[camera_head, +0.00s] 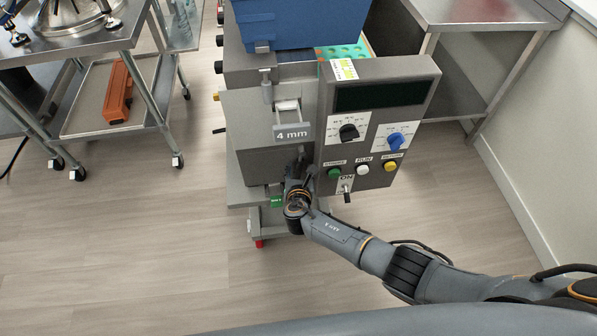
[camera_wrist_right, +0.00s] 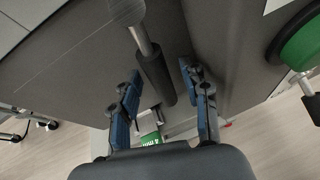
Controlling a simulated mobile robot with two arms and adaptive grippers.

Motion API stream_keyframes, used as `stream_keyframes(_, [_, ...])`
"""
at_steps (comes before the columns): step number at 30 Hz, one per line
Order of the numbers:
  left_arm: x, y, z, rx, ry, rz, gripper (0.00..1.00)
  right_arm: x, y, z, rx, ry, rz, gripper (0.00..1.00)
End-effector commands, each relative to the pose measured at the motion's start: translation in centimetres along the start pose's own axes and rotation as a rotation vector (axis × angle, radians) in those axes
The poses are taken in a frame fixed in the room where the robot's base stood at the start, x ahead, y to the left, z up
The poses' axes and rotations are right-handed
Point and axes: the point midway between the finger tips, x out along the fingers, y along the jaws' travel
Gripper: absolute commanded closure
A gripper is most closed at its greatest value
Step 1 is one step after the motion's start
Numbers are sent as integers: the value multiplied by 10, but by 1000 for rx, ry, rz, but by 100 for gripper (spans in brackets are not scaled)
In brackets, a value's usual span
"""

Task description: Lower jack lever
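The jack lever (camera_wrist_right: 154,76), a metal rod with a black cylindrical grip, shows in the right wrist view. It comes down along the grey machine body (camera_wrist_right: 85,60). My right gripper (camera_wrist_right: 162,88) is open, with its blue-padded fingers on either side of the black grip. Gaps show between the grip and the fingers. In the head view my right gripper (camera_head: 297,172) is at the front of the depositor (camera_head: 262,112), below the "4 mm" label. My wrist mostly hides the lever there. My left gripper is not in view.
The control panel (camera_head: 372,110), with knobs, buttons and a toggle switch (camera_head: 347,190), is close to the right of my gripper. A green tag (camera_head: 277,201) is beside my wrist. A steel cart (camera_head: 150,100) stands left and a steel table (camera_head: 478,12) right. Floor in front is clear.

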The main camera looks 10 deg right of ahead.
Motion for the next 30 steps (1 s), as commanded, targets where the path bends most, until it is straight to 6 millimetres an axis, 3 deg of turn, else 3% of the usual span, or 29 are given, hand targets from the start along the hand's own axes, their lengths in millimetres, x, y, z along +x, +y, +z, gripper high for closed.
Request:
stream_keyframes(8, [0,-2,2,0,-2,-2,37,-2,0,-4,1,6,2,54])
stream_keyframes(13, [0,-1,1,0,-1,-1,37,-14,0,-5,2,6,3,54])
stream_keyframes(30, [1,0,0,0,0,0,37,-107,0,-2,1,4,2,54])
